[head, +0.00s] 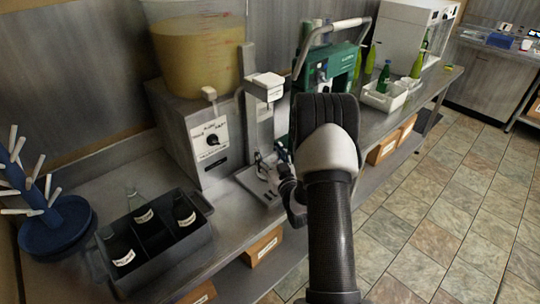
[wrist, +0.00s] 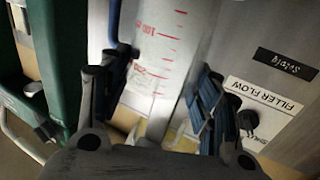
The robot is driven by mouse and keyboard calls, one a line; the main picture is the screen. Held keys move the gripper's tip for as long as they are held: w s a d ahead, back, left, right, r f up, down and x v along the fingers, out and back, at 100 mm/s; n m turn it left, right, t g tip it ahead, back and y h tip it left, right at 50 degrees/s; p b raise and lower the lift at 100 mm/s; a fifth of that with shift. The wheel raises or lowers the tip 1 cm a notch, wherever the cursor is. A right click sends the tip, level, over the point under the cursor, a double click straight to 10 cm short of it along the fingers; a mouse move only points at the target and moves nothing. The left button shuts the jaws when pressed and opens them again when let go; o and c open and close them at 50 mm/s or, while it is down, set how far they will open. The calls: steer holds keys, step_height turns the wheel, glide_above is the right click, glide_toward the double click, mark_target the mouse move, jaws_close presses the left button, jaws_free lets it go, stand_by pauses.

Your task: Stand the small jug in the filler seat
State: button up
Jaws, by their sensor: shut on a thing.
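The small jug (wrist: 165,60) is clear with red measuring marks. It fills the middle of the wrist view, between the two fingers of my gripper (wrist: 165,85), which is shut on it. In the head view the dark fingers (head: 272,168) show just above the base of the filler stand (head: 256,187), left of my arm. I cannot make out the jug clearly there, nor whether it touches the base. The filler's upright and white head (head: 264,86) rise above. The filler seat itself is not clear to see.
The filler box (head: 209,143) with its knob and a large bucket (head: 199,45) stand left of the stand. A dark crate of bottles (head: 165,255) and a blue drying rack (head: 56,228) are at front left. A green machine (head: 340,66) stands behind my arm.

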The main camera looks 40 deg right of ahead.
steer(key=shift+f+b, duration=0.65)
steer(key=shift+b, duration=0.45)
stand_by(0.6)
steer(key=o, duration=1.1)
steer(key=shift+r, duration=0.1)
steer(key=shift+s, duration=0.1)
steer(key=v, duration=1.2)
